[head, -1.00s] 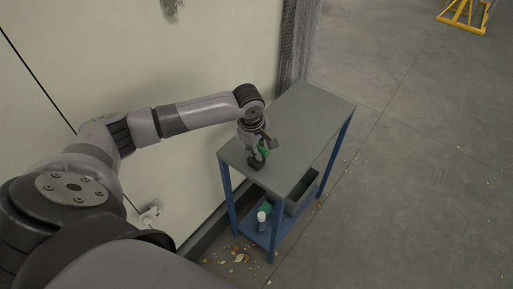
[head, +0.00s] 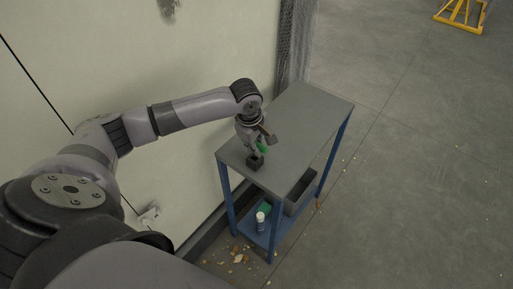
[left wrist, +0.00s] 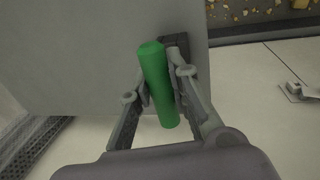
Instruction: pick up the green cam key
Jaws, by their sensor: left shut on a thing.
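The green cam key (left wrist: 157,82) shows in the left wrist view as a green cylinder between the fingers of my left gripper (left wrist: 156,92). In the head view, the left gripper (head: 260,147) is shut on the key, near the front left end of the grey tabletop (head: 300,115). Only part of the key's green (head: 262,145) shows there. A small dark block (head: 255,163) is just below the gripper, and it also shows beside the key in the wrist view (left wrist: 180,43). I cannot tell whether the key touches it. My right gripper is not in view.
The table has blue legs (head: 227,190) and a lower shelf with a grey bin (head: 300,192), a white bottle (head: 260,221) and a green item (head: 265,208). A pale wall (head: 190,60) stands close on the left. Debris lies on the floor; the right side is open.

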